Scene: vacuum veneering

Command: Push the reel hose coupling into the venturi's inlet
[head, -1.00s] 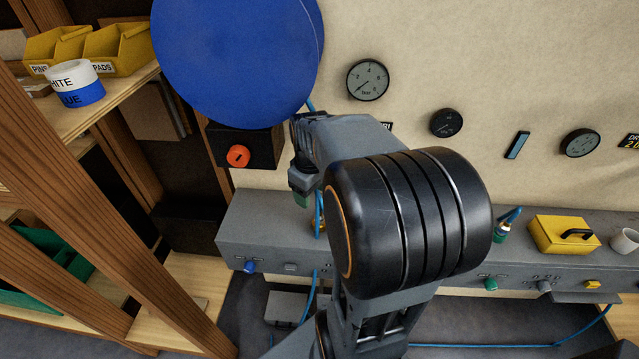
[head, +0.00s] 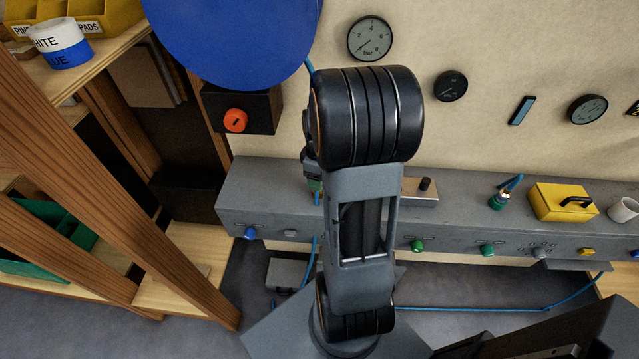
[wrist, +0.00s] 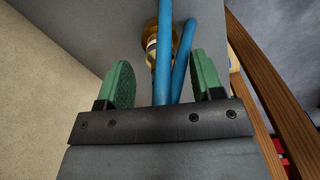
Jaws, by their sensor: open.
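My gripper (wrist: 161,60) is open, its two green pads apart, with blue hose (wrist: 164,55) running between them in two strands. The pads are not closed on the hose. Just beyond the fingertips, a brass fitting with a pale band (wrist: 151,46) sits against the grey surface, partly behind the hose. I cannot tell whether this is the coupling, the venturi's inlet or both joined. In the head view my arm covers most of the gripper; a small green part of it (head: 314,184) shows above the grey console. The blue hose reel (head: 235,35) hangs above left.
The grey console (head: 265,190) runs along the wall with knobs on its front. A green fitting with a hose (head: 498,199), a yellow box (head: 563,202) and a white cup (head: 623,209) stand right. Wooden shelving (head: 100,180) closes off the left.

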